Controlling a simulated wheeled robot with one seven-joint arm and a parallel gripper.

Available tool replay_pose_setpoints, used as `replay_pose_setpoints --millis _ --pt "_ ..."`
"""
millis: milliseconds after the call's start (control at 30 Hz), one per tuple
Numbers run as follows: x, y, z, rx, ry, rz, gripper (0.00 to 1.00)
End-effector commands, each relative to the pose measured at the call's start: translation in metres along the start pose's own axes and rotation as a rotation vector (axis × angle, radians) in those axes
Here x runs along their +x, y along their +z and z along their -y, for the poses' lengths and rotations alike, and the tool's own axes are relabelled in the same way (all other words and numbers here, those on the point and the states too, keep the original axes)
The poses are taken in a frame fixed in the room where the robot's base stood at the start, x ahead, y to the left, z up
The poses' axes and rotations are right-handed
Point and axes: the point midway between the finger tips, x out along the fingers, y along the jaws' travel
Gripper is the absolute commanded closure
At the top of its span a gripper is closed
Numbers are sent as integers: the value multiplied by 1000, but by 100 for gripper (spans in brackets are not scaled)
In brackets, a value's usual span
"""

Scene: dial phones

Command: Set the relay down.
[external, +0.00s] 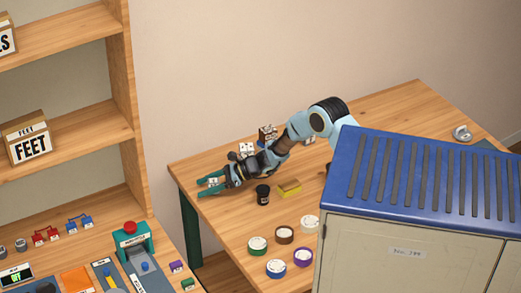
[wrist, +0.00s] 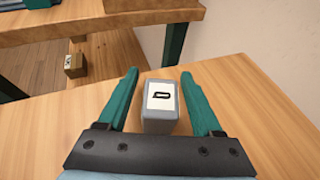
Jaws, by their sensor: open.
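A grey block with a white label and a black symbol, apparently the relay (wrist: 160,125), stands on the wooden table (wrist: 275,125) near its edge in the wrist view. My gripper (wrist: 159,76) is open, with one teal finger on each side of the block and a visible gap to both. In the external view my gripper (external: 206,188) is low over the left end of the table, and a small white piece (external: 213,182) shows between its fingers. The block's underside is hidden.
Several round discs (external: 276,268) lie toward the front. A blue-topped cabinet (external: 415,185) hides the table's right part. Shelves (external: 65,135) stand at left.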

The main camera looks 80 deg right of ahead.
Motion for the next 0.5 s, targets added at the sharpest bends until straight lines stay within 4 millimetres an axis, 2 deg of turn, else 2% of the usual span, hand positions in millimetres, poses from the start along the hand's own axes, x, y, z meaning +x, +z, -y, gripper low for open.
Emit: replay_pose_setpoints --millis 167,267,500 --pt "-4 3 1 0 -1 0 33" --pt "-19 2 2 1 -3 1 33" --pt "-71 1 1 0 -4 1 33"
